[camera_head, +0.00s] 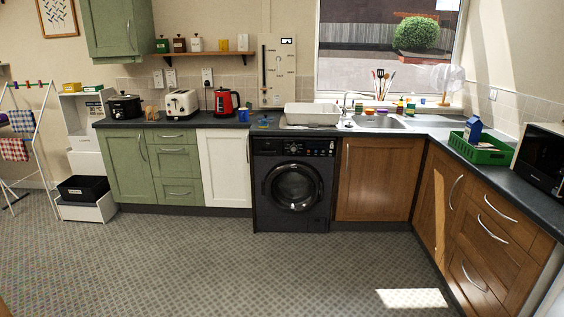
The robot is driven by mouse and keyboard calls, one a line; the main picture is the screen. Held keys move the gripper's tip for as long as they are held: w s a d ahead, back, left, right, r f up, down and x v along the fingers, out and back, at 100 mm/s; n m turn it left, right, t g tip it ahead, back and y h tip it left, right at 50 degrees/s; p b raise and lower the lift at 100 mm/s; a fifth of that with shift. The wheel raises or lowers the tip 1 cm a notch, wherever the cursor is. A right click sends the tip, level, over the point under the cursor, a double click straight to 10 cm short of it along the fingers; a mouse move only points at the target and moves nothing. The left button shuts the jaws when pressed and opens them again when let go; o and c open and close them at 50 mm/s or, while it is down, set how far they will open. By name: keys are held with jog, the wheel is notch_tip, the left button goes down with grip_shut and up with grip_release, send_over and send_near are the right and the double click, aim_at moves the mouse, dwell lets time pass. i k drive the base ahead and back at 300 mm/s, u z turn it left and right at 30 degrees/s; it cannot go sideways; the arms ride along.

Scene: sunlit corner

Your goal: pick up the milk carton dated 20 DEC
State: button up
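A blue and white carton (473,129) stands in the green crate (491,157) on the right-hand worktop. It is upright and shows above the crate's rim. Its lower part is hidden by the crate wall. It is too small for me to read any date on it. I cannot tell whether other cartons are inside the crate. My gripper is not in view.
A black microwave (541,157) stands right of the crate. The sink (380,122) and a white dish rack (312,114) are on the back worktop. A washing machine (294,184) stands below. The patterned floor (250,265) is clear before the units.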

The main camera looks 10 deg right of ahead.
aim_at(474, 127)
jog(key=z, duration=0.15)
jog(key=i, duration=1.55)
jog(key=z, duration=0.4)
jog(key=i, duration=0.75)
jog(key=z, duration=0.6)
jog(key=i, duration=1.55)
jog(key=z, duration=0.4)
